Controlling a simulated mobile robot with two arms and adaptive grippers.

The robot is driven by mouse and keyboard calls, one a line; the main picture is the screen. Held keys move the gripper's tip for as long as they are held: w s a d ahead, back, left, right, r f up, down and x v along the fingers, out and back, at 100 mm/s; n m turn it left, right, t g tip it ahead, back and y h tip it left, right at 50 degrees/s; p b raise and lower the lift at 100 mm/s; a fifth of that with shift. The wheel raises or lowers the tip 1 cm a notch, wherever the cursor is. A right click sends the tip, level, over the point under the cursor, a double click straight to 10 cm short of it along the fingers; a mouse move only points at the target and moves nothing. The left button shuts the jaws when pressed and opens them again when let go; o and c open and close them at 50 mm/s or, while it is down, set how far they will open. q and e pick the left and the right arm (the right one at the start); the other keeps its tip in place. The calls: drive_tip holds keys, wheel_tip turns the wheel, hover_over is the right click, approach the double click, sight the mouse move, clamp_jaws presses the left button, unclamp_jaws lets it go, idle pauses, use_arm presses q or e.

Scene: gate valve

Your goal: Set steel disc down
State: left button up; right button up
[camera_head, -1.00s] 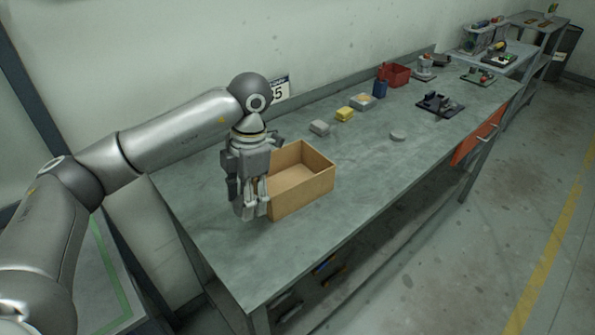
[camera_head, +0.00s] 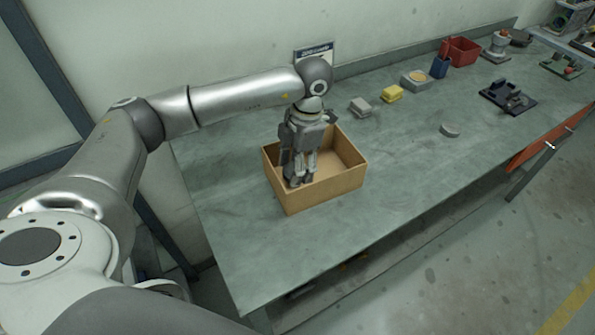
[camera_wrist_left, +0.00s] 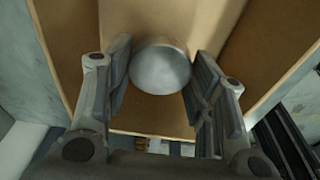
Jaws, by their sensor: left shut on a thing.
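The steel disc (camera_wrist_left: 160,66), round and grey, sits between the two fingers of my left gripper in the left wrist view. My left gripper (camera_head: 298,183) is shut on it and points down inside the open cardboard-brown box (camera_head: 325,194), near its left side. The disc itself is hidden in the head view. The box also shows below the disc in the left wrist view (camera_wrist_left: 222,20). I cannot tell whether the disc touches the box floor. My right gripper is not in view.
A grey block (camera_head: 360,107), yellow block (camera_head: 392,94), grey tray (camera_head: 416,82), red bin (camera_head: 464,51) and dark fixture (camera_head: 508,97) stand further back. The bench in front of the box is clear.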

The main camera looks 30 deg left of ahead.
use_arm(q)
wheel_tip(320, 180, down, 3)
drive_tip(key=shift+f+p, duration=0.1)
drive_tip(key=shift+p, duration=0.2)
drive_tip(key=o, duration=0.8)
drive_tip(key=shift+f, duration=0.2)
drive_tip(key=o, duration=0.5)
drive_tip(key=shift+r, duration=0.1)
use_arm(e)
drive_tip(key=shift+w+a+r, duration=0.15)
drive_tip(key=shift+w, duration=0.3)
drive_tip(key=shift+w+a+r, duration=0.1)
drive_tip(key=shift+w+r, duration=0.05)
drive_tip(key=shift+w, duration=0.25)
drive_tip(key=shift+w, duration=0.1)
